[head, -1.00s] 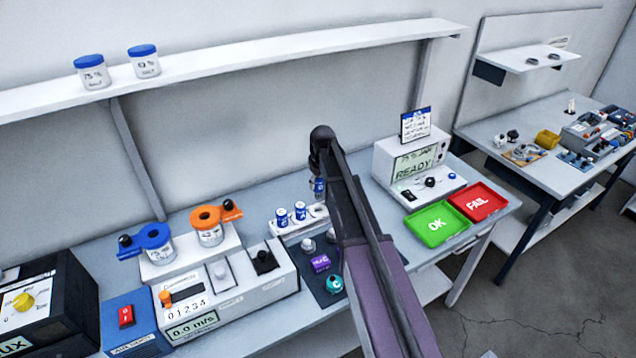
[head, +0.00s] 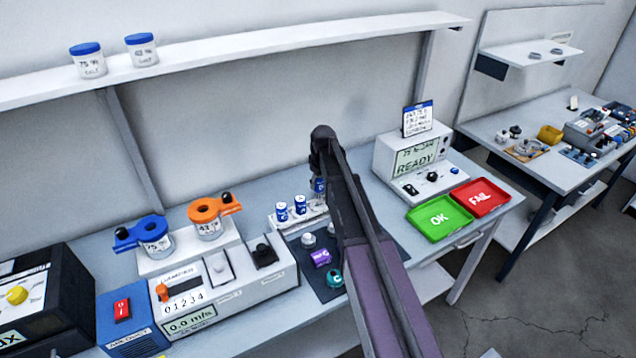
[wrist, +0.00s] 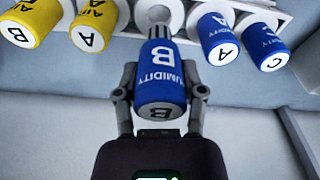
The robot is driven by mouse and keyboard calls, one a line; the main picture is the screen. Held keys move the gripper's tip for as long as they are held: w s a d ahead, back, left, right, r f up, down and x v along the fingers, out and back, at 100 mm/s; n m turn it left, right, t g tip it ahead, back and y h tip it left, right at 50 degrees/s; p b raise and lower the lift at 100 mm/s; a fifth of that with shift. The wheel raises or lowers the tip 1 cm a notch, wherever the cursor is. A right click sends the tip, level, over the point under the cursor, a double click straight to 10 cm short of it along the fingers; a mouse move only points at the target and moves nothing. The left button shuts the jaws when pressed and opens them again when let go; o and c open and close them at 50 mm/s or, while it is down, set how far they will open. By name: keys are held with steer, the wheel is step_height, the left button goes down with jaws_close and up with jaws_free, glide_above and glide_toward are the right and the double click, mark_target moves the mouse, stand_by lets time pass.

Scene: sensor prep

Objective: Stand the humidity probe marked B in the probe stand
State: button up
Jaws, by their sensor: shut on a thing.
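The blue humidity probe marked B (wrist: 161,80) is held between the two fingers of my gripper (wrist: 160,92) in the wrist view, its B end cap facing the camera. In the head view my gripper (head: 319,168) hangs over the right end of the white probe stand (head: 290,222), with the blue probe (head: 319,186) below it. The stand bears two blue humidity probes, marked A (wrist: 220,40) and C (wrist: 266,46). They also show in the head view, left of my gripper. My arm hides part of the stand, and I cannot tell whether probe B touches it.
Yellow probes (wrist: 90,28) stand at the left in the wrist view. In front of the stand, a dark mat (head: 325,290) holds a purple piece (head: 321,258) and a teal piece (head: 335,279). A READY monitor (head: 415,157) and green OK tray (head: 440,218) stand to the right.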

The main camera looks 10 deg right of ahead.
mark_target(318, 195)
steer(key=shift+f+b, duration=0.85)
steer(key=shift+f, duration=0.3)
steer(key=shift+f+b, duration=1.85)
stand_by(5.0)
